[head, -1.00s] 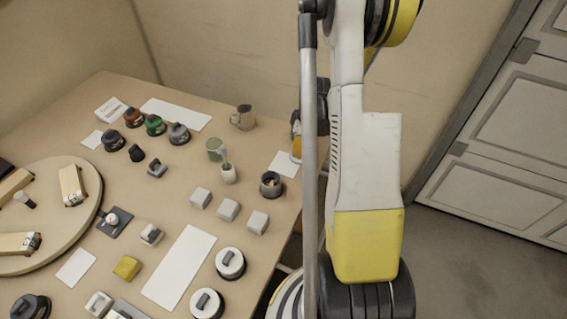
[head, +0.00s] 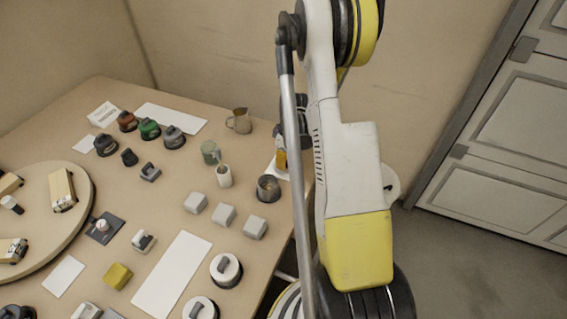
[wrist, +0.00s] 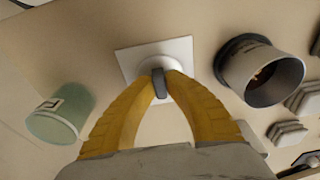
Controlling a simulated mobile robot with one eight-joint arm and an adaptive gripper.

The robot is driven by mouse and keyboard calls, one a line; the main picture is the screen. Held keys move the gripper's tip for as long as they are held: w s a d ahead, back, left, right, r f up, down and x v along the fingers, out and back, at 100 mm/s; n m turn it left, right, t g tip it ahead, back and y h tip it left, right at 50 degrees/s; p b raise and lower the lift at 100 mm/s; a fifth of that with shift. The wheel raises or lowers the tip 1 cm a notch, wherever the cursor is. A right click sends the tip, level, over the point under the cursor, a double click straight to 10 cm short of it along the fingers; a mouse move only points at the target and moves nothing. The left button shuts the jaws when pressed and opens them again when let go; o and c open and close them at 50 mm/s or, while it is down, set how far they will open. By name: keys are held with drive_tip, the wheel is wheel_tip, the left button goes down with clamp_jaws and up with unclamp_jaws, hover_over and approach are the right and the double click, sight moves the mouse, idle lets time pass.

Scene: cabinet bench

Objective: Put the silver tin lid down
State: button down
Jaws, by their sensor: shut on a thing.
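My gripper (wrist: 160,84) is shut on the dark upright grip of the silver tin lid (wrist: 161,88), with its yellow fingers on either side. The lid's pale body is hard to tell from the white square card (wrist: 125,62) under it. I cannot tell whether the lid touches the card. In the head view the yellow fingers (head: 281,159) are over the white card (head: 271,172) near the table's right edge, partly hidden behind my arm.
An open dark tin (head: 268,188) stands in front of the card; in the wrist view it (wrist: 262,75) is to the right. Several grey blocks (head: 224,215) lie nearer. The table's right edge is close.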

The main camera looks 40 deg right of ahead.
sight(287, 162)
drive_tip(key=c, duration=1.5)
unclamp_jaws()
wheel_tip(287, 162, up, 12)
drive_tip(key=s+p, duration=0.1)
drive_tip(key=p, duration=0.4)
drive_tip(key=a+r+t, duration=0.1)
drive_tip(key=a+r, duration=0.7)
drive_tip(key=r, duration=0.1)
drive_tip(key=s+a+r+m+t, duration=0.1)
drive_tip(key=s+a+r, duration=0.2)
drive_tip(key=a, duration=0.4)
drive_tip(key=s+a+r+m+t, duration=0.2)
drive_tip(key=s+a+r, duration=0.2)
drive_tip(key=a, duration=0.3)
drive_tip(key=s+a+r+m+t, duration=0.1)
drive_tip(key=s+a+r+t, duration=0.1)
drive_tip(key=a, duration=0.5)
wheel_tip(287, 162, up, 3)
drive_tip(key=shift+s+a+f+h, duration=0.15)
drive_tip(key=shift+s+h, duration=0.15)
drive_tip(key=shift+s, duration=0.55)
